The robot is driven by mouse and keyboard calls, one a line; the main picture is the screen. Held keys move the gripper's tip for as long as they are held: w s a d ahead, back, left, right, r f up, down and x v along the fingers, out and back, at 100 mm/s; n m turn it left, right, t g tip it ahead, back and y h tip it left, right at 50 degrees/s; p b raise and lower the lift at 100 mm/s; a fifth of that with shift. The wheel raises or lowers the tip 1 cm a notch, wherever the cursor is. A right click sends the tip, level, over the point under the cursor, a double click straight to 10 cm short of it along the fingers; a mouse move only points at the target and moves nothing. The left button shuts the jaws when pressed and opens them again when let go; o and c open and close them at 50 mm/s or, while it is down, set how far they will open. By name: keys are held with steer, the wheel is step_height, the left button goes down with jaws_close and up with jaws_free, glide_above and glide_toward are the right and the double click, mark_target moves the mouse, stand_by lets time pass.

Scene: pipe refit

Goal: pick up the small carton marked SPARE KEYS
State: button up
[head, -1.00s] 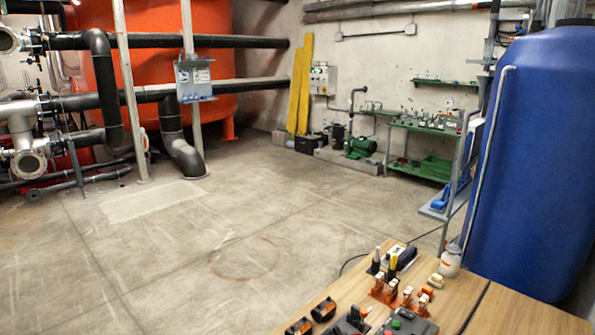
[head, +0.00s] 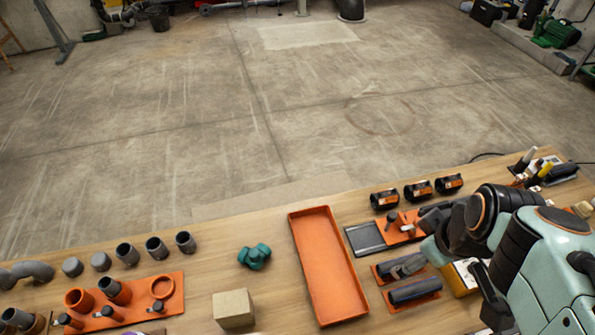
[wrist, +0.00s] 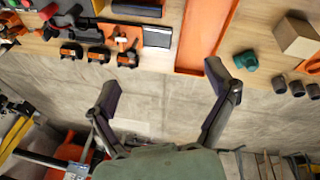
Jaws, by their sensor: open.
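A small plain tan carton (head: 233,309) stands on the near part of the wooden table, left of the orange tray, in the head view. It also shows at the upper right of the wrist view (wrist: 298,36). No lettering is readable on its visible faces, so I cannot tell whether it is marked SPARE KEYS. My gripper (wrist: 168,86) is open in the wrist view, with nothing between its fingers. It is well apart from the tan carton. In the head view my arm is at the right side of the table and hides part of it.
An empty orange tray (head: 328,266) lies between the carton and my arm. A teal fitting (head: 255,257) and an orange holder with pipe pieces (head: 125,298) are near the carton. Black clamps (head: 418,190) line the far edge. A white and yellow box (head: 461,277) is partly hidden by my arm.

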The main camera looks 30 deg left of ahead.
mark_target(234, 308)
steer(key=w+a+f+n+g, duration=0.1)
steer(key=a+f+n, duration=0.15)
steer(key=a, duration=0.35)
steer(key=w+a+f+n, duration=0.1)
steer(key=a+f+n, duration=0.15)
steer(key=a, duration=0.35)
steer(key=s+a+f+n+g, duration=0.1)
steer(key=s+a+f+n, duration=0.2)
steer(key=s, duration=0.3)
steer(key=s+a+f+n+h, duration=0.1)
steer(key=s+a+f+n, duration=0.1)
steer(key=s+a+f, duration=0.3)
steer(key=s+a+f+n+g, duration=0.1)
steer(key=s+a+f+n, duration=0.2)
steer(key=s+a+f, duration=0.2)
steer(key=shift+s+a+f+n+g, duration=0.15)
steer(key=shift+s+a, duration=0.1)
steer(key=shift+s, duration=0.15)
steer(key=shift+s+a+r+n+g, duration=0.15)
steer(key=shift+s+a, duration=0.1)
steer(key=shift+s, duration=0.15)
step_height(234, 308, down, 7)
steer(key=shift+r, duration=0.2)
steer(key=c, duration=1.3)
